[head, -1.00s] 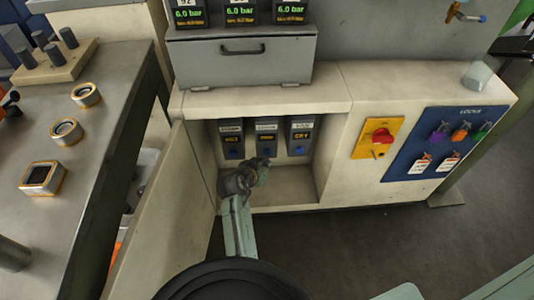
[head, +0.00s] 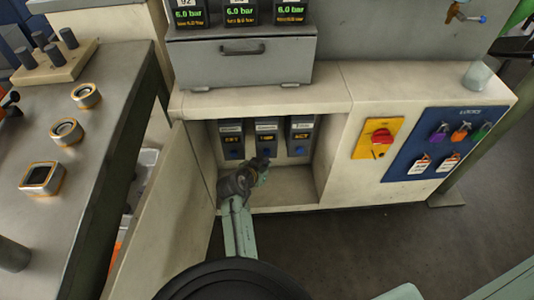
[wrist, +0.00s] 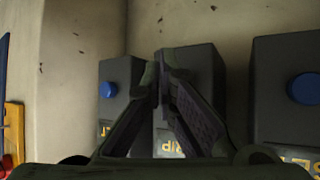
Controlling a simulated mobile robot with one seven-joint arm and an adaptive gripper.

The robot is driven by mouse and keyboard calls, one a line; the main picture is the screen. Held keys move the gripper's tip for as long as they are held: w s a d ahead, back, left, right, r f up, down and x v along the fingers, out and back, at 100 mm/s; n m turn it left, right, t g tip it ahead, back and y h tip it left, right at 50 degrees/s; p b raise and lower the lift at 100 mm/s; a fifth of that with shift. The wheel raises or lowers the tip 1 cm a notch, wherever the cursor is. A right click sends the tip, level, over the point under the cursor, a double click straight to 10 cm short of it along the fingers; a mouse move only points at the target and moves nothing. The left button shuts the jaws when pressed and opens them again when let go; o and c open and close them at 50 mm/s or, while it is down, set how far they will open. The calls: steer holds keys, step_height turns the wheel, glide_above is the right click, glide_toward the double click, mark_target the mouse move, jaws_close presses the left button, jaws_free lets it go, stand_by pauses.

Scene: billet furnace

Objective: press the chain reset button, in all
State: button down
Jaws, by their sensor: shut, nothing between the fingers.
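Three dark relay units stand side by side in an open low cabinet: a left one (head: 232,140), a middle one (head: 266,138) and a right one (head: 300,136). Each has a small label, too small to read surely, and an amber display. Blue buttons show on two units in the wrist view, at left (wrist: 108,90) and right (wrist: 304,88). My gripper (head: 262,165) is shut and empty, at the cabinet opening before the middle unit. In the wrist view its fingertips (wrist: 160,58) cover the middle unit's button area; contact cannot be told. That unit's display (wrist: 172,146) seems to read TRIP.
The cabinet door (head: 160,220) stands open at left. A red and yellow rotary switch (head: 379,138) and a blue lock board (head: 437,142) are at right. A drawer box (head: 240,60) sits above. A grey workbench (head: 90,150) flanks the left.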

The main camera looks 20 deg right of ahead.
steer(key=shift+w+d, duration=0.1)
steer(key=shift+w, duration=0.3)
steer(key=shift+w+d+b, duration=0.15)
steer(key=shift+w+b, duration=0.15)
steer(key=shift+w, duration=0.15)
stand_by(0.7)
steer(key=shift+s, duration=0.1)
steer(key=shift+s+a+p, duration=0.25)
steer(key=shift+s+p, duration=0.1)
steer(key=shift+s, duration=0.4)
steer(key=shift+s, duration=0.1)
steer(key=s, duration=0.2)
steer(key=s+a+p, duration=0.1)
steer(key=s, duration=0.1)
steer(key=shift+s+a, duration=0.2)
steer(key=shift+s, duration=0.1)
steer(key=shift+s, duration=0.1)
stand_by(0.8)
